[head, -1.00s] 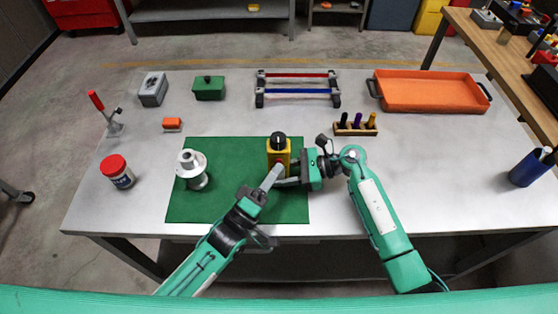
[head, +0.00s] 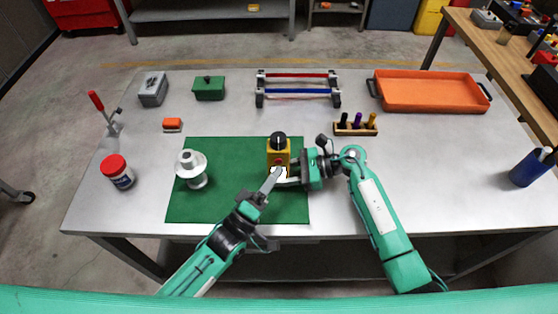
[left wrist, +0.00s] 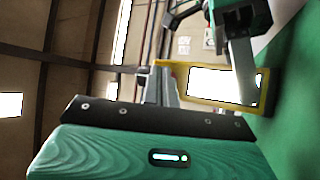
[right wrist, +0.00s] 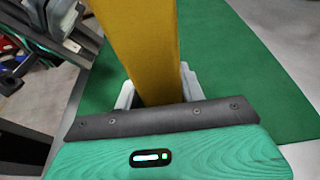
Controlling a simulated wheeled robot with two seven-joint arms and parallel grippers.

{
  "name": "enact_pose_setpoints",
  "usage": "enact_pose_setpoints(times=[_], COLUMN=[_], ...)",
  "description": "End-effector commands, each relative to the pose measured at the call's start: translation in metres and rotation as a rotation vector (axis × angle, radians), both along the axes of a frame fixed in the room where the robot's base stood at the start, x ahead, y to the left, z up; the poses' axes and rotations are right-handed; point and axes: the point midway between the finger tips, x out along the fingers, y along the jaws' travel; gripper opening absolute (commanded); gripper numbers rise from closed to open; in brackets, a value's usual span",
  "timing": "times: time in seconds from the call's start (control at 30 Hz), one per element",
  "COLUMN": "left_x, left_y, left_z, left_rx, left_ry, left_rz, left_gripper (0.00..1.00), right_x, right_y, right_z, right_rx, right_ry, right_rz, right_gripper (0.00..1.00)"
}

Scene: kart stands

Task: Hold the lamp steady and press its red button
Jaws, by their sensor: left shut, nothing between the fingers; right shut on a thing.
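The lamp is a yellow box (head: 278,146) with a black knob on top. It stands upright on the green mat (head: 233,207). Its red button (head: 279,161) shows on its front, and below it a panel glows bright white. The glowing panel also shows in its yellow frame in the left wrist view (left wrist: 205,102). My right gripper (head: 287,181) is shut on the lamp's lower part from the right; the yellow body (right wrist: 145,50) stands between its fingers. My left gripper (head: 276,173) is shut and empty, its tips just in front of the lamp below the button. I cannot tell whether they touch it.
A grey-white spool-shaped part (head: 192,168) stands on the mat's left side. A red-lidded jar (head: 117,171), a pen rack (head: 356,124), an orange tray (head: 430,92) and a blue cup (head: 532,167) stand farther out. The table's right half is mostly clear.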

Motion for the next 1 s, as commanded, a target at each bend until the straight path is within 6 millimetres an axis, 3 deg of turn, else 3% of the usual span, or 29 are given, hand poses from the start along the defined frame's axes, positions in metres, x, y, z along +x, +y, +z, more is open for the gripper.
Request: enact_pose_setpoints(times=[0.33, 0.8, 1.0], left_x=[-0.005, -0.051, -0.061], left_y=[0.000, 0.000, 0.000], left_z=[-0.001, -0.001, 0.000], left_rx=[0.000, 0.000, 0.001], left_ry=[0.001, 0.003, 0.001], left_rz=[0.000, 0.000, 0.000], left_gripper=[0.00, 0.00, 0.00], right_x=[0.000, 0.000, 0.000], right_y=[0.000, 0.000, 0.000], right_z=[0.000, 0.000, 0.000], right_rx=[0.000, 0.000, 0.000], right_ry=[0.000, 0.000, 0.000], right_rz=[0.000, 0.000, 0.000], right_gripper=[0.20, 0.20, 0.20])
